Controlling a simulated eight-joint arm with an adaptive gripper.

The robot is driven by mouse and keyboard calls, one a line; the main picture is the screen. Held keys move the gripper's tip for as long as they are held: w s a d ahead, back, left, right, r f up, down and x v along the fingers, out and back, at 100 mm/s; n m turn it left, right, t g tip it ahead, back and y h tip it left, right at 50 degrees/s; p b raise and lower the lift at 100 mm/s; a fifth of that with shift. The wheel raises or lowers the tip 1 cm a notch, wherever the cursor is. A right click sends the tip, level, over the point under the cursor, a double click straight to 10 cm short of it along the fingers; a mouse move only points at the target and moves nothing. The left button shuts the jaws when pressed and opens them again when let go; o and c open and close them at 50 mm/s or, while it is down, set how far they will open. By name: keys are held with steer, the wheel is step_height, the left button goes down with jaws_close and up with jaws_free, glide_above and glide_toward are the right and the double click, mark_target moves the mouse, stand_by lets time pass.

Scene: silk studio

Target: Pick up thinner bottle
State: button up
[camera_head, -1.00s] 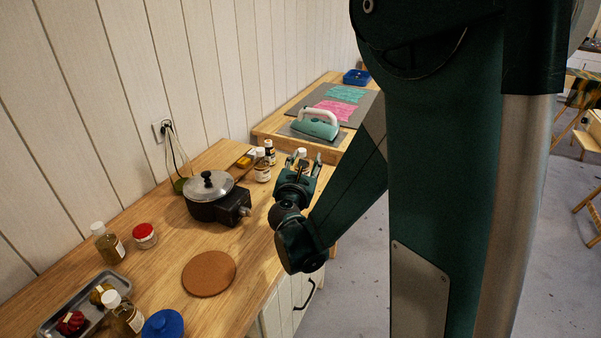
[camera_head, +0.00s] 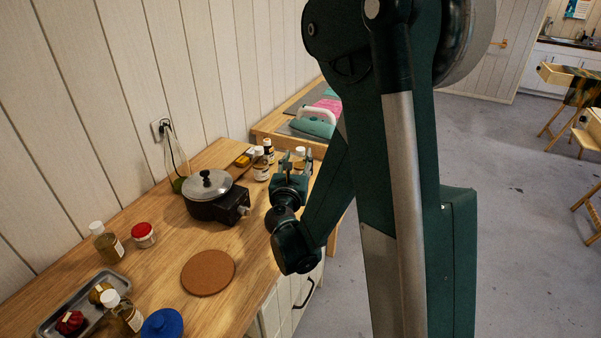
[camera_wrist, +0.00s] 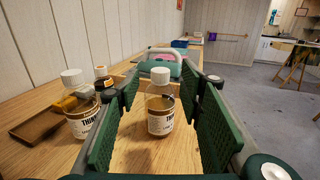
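The thinner bottle (camera_wrist: 160,112), clear with a white cap and a white label, stands upright on the wooden counter in the wrist view. It is between and beyond the two green finger pads of my gripper (camera_wrist: 160,118), which is open. No pad visibly touches it. In the head view my gripper (camera_head: 293,160) is at the counter's far right, and the bottle's white cap (camera_head: 301,151) shows just behind it; the rest is mostly hidden. A second similar bottle labelled as thinner (camera_wrist: 82,115) stands to the left, outside the left finger; it also shows in the head view (camera_head: 261,166).
A lidded pot (camera_head: 210,195), cork mat (camera_head: 208,272) and metal tray (camera_head: 68,310) are nearer. A green iron (camera_wrist: 158,66) stands beyond.

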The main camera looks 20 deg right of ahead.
steer(key=shift+x, duration=0.8)
steer(key=shift+b+x, duration=0.7)
steer(key=shift+x, duration=1.9)
steer(key=shift+f, duration=0.1)
steer(key=shift+c, duration=0.2)
jaws_close()
